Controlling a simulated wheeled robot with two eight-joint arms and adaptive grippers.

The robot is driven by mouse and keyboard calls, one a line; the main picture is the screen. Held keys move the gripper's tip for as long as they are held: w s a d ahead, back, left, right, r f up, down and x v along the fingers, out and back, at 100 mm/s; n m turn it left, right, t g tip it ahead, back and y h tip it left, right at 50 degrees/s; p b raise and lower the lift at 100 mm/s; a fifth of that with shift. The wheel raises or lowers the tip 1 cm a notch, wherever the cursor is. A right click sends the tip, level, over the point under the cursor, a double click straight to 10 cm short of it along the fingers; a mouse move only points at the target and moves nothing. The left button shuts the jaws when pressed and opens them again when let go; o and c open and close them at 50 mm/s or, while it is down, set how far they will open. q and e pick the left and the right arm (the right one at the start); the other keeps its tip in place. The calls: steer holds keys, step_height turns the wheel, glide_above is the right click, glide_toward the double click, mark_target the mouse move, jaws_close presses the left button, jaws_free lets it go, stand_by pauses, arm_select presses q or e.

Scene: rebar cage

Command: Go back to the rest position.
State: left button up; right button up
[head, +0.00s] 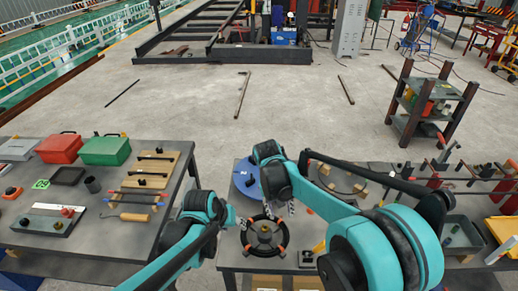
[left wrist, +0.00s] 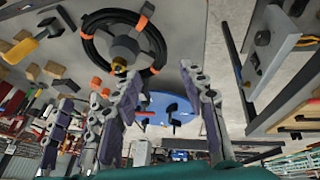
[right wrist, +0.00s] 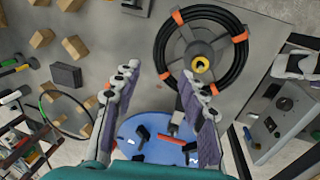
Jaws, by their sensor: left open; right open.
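My right gripper (head: 285,209) hangs above the right table, between the reel and the blue disc (head: 246,180). In the right wrist view its fingers (right wrist: 160,75) are apart and empty. The reel (right wrist: 202,62) and blue disc (right wrist: 150,140) lie below it. The right gripper's fingers also show at the left wrist view's left side, close by.
The left table (head: 120,240) holds a red box (head: 59,149), a green box (head: 105,150) and several tools. The right table carries wooden blocks, hammers and a grey bin (head: 462,235). A shelf rack (head: 432,105) stands behind. Open concrete floor (head: 290,110) lies beyond.

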arm_select(q)
steer(key=s+a+r+t+y, duration=0.1)
steer(key=s+a+r, duration=0.2)
steer(key=s+a, duration=0.2)
steer(key=s+a+r+t+y+b, duration=0.1)
steer(key=s+a+r, duration=0.2)
steer(key=s+a, duration=0.3)
steer(key=s, duration=0.3)
steer(key=shift+s+a+t, duration=0.25)
steer(key=shift+s+t, duration=0.05)
steer(key=shift+t, duration=0.1)
arm_select(e)
steer(key=s+d+r+t+y, duration=0.1)
steer(key=s+d+r+t, duration=0.1)
steer(key=s, duration=0.7)
steer(key=s+d+r+n+t+y, duration=0.1)
steer(key=s+d+r+t, duration=0.2)
steer(key=s, duration=0.7)
steer(key=d+t, duration=0.2)
steer(key=d, duration=0.1)
steer(key=shift+d, duration=0.35)
steer(key=shift+o, duration=0.2)
